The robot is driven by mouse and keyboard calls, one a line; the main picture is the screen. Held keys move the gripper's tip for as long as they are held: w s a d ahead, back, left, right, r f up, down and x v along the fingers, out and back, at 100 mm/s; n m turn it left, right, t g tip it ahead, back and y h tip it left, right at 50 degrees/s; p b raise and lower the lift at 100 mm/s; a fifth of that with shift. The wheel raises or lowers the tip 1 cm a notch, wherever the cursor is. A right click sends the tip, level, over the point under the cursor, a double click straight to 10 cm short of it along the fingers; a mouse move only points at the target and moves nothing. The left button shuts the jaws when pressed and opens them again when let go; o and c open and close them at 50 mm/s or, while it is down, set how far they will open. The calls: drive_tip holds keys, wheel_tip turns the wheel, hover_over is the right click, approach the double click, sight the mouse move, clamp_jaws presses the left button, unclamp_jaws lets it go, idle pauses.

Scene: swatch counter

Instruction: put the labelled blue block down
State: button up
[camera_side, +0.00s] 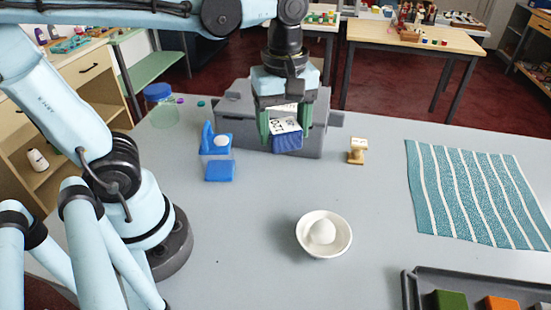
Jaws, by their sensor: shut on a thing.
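The labelled blue block (287,143) is dark blue with a white label carrying dark print on its upper part. My gripper (284,125) is shut on it, with a green-lined finger on each side. The block hangs in front of the grey box (232,120) at the back of the table. I cannot tell whether its underside touches the tabletop.
A small wooden stamp-like piece (357,150) is to the right. A white bowl (303,240) holds an egg-like thing. A striped teal cloth (470,190) and dark tray (412,290) lie right.

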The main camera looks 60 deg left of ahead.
drive_tip(key=a+n, duration=0.7)
drive_tip(key=a, duration=1.2)
drive_tip(key=s+a+n, duration=0.5)
drive_tip(key=s+a, duration=0.4)
drive_tip(key=a, duration=0.3)
drive_tip(key=shift+f, duration=7.75)
drive_tip(key=shift+f, duration=0.15)
drive_tip(key=o, duration=1.1)
drive_tip(key=shift+c, duration=0.2)
